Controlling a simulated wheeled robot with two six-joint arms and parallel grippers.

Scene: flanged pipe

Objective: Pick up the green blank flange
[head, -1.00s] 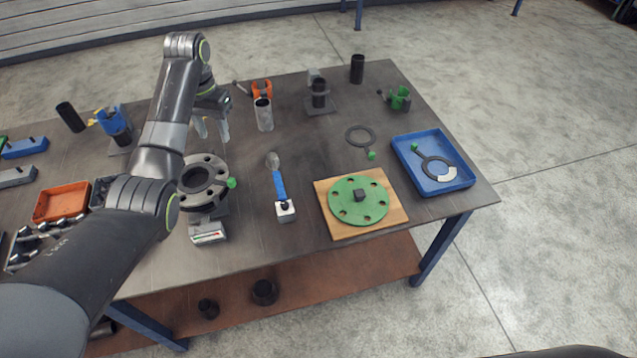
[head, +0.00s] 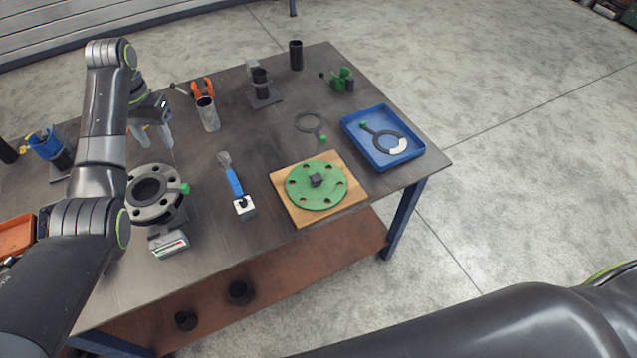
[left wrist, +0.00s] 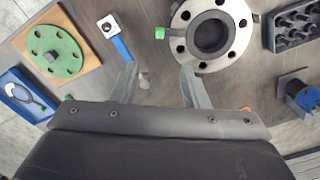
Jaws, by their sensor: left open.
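The green blank flange (head: 316,186) is a flat round disc with several bolt holes and a dark square block at its centre. It lies on a wooden board (head: 290,211) near the table's front right; it also shows at the upper left of the left wrist view (left wrist: 70,56). My left gripper (head: 153,140) is open and empty above the table, to the left of the flange and behind the grey pipe flange (head: 142,210). In the left wrist view its two fingers (left wrist: 165,88) are spread apart. My right gripper is not in view; a dark arm link shows at the lower right.
A blue tray (head: 415,153) with a ring gasket stands right of the board, another ring gasket (head: 299,121) lies behind it. Uprights and clamps stand along the back.

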